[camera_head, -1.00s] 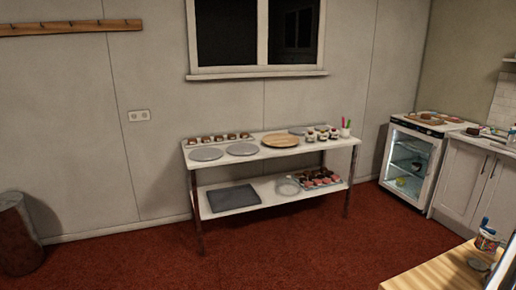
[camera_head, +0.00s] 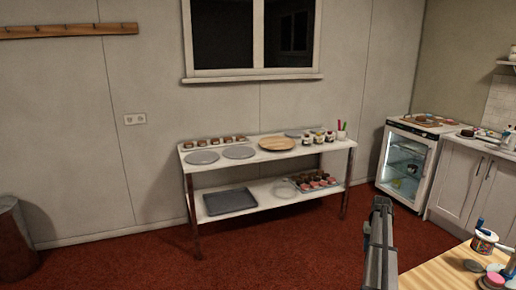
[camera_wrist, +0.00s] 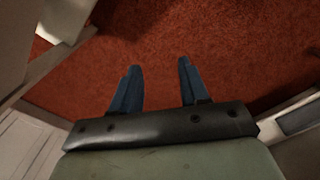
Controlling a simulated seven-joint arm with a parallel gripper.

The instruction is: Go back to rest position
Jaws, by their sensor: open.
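My gripper shows in the wrist view (camera_wrist: 158,82) with its two blue fingers apart and nothing between them. Red carpet lies beyond the fingertips. In the head view part of my arm rises at the lower right, in front of the carpet and left of the wooden table (camera_head: 440,272). I cannot make out the fingertips clearly there.
A white two-tier table (camera_head: 262,160) by the wall holds grey turntables (camera_head: 202,158), a wooden board (camera_head: 277,144), small cakes and jars. A glass-door fridge (camera_head: 405,165) and white cabinets (camera_head: 470,185) stand at the right. Jars stand on the wooden table. Carpet (camera_head: 270,255) between is clear.

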